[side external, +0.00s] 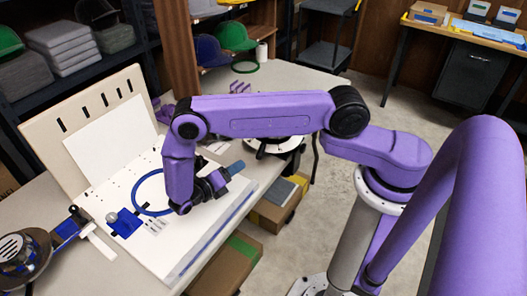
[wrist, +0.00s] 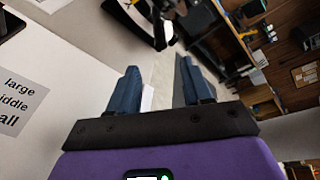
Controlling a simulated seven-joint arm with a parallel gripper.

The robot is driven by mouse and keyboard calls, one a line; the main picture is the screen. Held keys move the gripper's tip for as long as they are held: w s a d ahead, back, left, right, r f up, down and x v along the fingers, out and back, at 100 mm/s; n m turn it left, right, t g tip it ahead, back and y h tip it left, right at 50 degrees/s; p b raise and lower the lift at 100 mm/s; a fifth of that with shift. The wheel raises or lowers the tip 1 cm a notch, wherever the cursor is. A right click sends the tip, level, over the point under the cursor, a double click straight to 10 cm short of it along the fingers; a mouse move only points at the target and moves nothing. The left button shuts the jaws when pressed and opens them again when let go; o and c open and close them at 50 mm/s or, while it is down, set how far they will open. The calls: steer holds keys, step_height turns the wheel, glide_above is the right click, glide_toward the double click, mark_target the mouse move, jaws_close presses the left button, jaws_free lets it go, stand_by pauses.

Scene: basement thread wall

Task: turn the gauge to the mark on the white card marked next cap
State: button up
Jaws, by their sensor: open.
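My gripper (side external: 228,178) is above the right part of a white board (side external: 205,222) lying on the table. In the wrist view its two dark blue fingers (wrist: 158,78) are apart with nothing held between them. A blue ring (side external: 140,206) lies on the board left of my gripper, partly hidden by my arm. A blue block (side external: 125,222) is at the board's left side. A small printed card (side external: 155,226) lies below the ring. In the wrist view a grey label (wrist: 18,103) reads "large", "middle" and a cut-off word. I cannot tell which part is the gauge; no "next cap" text is readable.
An upright slotted panel (side external: 52,117) with a blank white sheet (side external: 112,140) stands behind the board. A lamp-like device (side external: 18,255) is at the table's left end. Boxes (side external: 228,268) stand on the floor below the table's front edge. Shelves with caps (side external: 232,36) are behind.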

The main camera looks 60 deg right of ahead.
steer(key=x, duration=1.6)
steer(key=shift+d, duration=0.1)
jaws_close()
